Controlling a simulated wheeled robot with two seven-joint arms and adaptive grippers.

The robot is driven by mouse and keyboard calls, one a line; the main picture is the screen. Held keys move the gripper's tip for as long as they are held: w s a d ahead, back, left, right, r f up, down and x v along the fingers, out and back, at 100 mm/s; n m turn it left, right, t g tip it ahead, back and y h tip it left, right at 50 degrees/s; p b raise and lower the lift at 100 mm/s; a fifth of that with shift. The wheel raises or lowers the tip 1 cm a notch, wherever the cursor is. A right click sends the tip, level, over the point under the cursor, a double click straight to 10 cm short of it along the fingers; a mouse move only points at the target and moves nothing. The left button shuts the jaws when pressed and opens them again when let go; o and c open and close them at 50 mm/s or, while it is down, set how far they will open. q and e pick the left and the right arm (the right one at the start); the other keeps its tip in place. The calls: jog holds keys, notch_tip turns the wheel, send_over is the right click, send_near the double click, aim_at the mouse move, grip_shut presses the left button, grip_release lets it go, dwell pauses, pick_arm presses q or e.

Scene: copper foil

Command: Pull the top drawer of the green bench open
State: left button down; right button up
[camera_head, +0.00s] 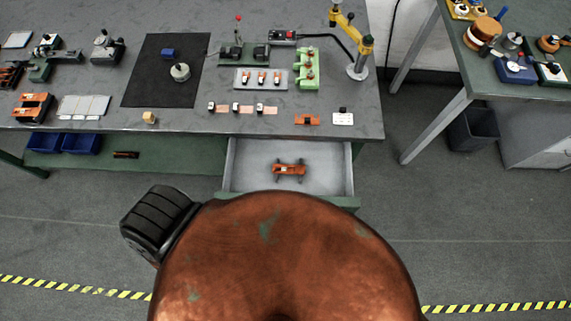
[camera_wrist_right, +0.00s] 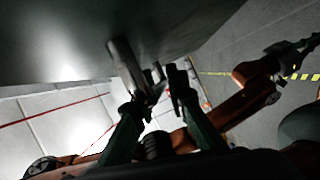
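The green bench (camera_head: 378,122) stands across the head view with a grey top. Its top drawer (camera_head: 240,160) is pulled out toward me, and its inside shows. An orange part (camera_head: 289,170) lies in it. The drawer's front edge is partly hidden by my own copper body. In the right wrist view, a bar-like handle (camera_wrist_right: 122,62) stands out from a large dark panel. My right gripper (camera_wrist_right: 166,86) has its fingertips close together at the handle's end. I cannot tell whether they clasp it.
Small parts, a black mat (camera_head: 150,85) and a yellow arm lamp (camera_head: 362,58) stand on the bench top. Blue bins (camera_head: 80,143) sit on the lower shelf. A second bench (camera_head: 455,75) stands at right, with a dark bin (camera_head: 472,128) below. Floor is free between the benches.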

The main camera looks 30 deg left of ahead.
jog(key=shift+o, duration=1.4)
jog(key=w+d+r, duration=0.1)
jog(key=d, duration=1.1)
jog(key=shift+a, duration=0.1)
